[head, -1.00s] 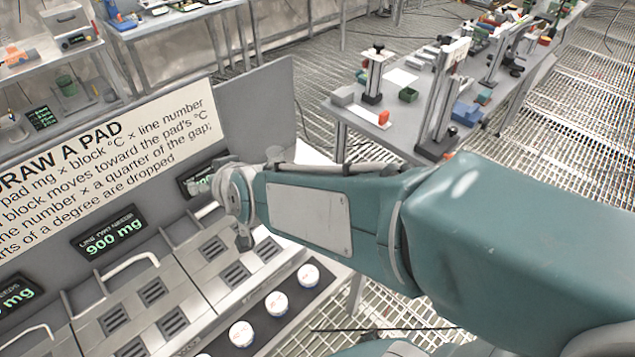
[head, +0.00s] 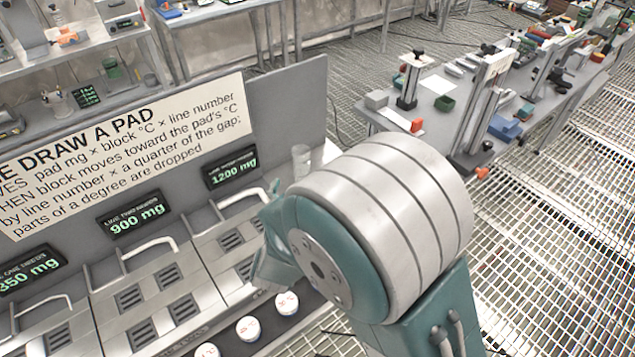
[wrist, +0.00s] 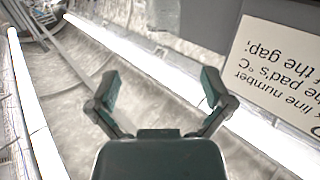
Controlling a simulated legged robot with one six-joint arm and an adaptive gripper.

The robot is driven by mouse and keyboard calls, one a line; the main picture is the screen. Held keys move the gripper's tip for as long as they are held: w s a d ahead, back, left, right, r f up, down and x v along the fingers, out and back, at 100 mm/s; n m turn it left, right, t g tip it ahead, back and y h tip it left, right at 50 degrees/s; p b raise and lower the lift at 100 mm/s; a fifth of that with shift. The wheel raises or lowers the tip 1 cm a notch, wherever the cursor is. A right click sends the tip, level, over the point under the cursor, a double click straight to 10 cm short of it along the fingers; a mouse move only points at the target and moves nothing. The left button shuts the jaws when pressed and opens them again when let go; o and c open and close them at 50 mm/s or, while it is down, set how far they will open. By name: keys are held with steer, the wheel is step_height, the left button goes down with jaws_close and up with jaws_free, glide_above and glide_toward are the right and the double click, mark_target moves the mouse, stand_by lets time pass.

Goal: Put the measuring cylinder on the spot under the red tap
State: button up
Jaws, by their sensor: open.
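A clear, pale cylinder-shaped vessel (head: 301,160), which looks like the measuring cylinder, stands upright at the right end of the grey panel in the head view. My arm's large joint is just right of it and hides what lies beside and below it. I cannot make out a red tap or the spot under it in either view. My gripper (wrist: 160,92) is open and empty in the wrist view, its two fingers spread wide against the tunnel wall.
A sign (head: 130,165) and several green displays sit above a row of metal presses (head: 170,295). White round pads (head: 248,328) line the bench front. A grey table (head: 395,118) with stands and blocks is at the back right. Grated floor (head: 560,240) is open at right.

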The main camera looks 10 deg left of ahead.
mark_target(299, 162)
steer(key=w, duration=0.2)
steer(key=w+a, duration=0.1)
steer(key=w, duration=0.1)
steer(key=shift+w+d, duration=0.1)
steer(key=shift+w, duration=0.55)
steer(key=w, duration=0.3)
steer(key=shift+w+f, duration=0.2)
steer(key=shift+w, duration=0.15)
steer(key=shift+w+a, duration=0.35)
jaws_close()
